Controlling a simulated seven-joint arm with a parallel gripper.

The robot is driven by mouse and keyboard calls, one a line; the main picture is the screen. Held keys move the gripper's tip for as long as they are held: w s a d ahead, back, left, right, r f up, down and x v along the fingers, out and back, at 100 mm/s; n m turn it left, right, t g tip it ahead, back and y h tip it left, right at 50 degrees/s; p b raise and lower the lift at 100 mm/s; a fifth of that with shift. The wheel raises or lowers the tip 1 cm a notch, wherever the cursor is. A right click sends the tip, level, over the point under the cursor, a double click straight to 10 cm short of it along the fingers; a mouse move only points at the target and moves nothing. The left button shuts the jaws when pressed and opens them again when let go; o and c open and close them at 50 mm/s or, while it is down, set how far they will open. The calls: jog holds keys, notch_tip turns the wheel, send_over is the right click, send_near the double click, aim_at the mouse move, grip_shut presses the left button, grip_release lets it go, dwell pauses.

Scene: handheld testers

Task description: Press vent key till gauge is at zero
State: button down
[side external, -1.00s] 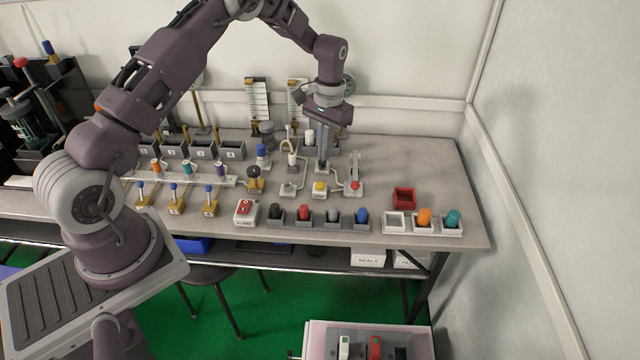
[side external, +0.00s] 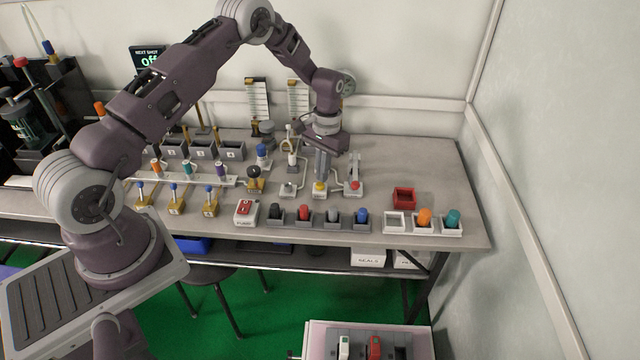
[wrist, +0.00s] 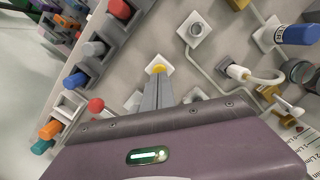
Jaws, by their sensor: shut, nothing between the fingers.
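My gripper (side external: 320,180) points straight down with its fingers together and empty. Its fingertips are at a yellow button (side external: 319,187) on a small white base, touching it or just above it. In the wrist view the fingers end at the yellow button (wrist: 158,69), partly covering it. No label is readable, so I cannot tell by text which button is the vent key. A round gauge-like disc (side external: 347,84) shows partly behind my wrist near the wall; its reading cannot be made out.
A red button (side external: 355,186) stands just right of my fingers, and a pale round fitting (side external: 289,188) is to the left. Pipes run behind. A row of holders with coloured testers (side external: 332,217) lies in front.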

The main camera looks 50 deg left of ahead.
jog(key=shift+f, duration=0.25)
jog(key=shift+f, duration=0.55)
jog(key=shift+w+a+r, duration=0.15)
jog(key=shift+w+r, duration=0.15)
jog(key=shift+w, duration=0.45)
jog(key=shift+w+a+r, duration=0.15)
jog(key=shift+w+r, duration=0.1)
jog(key=shift+w, duration=0.45)
notch_tip(320, 180, up, 7)
jog(key=shift+w, duration=0.35)
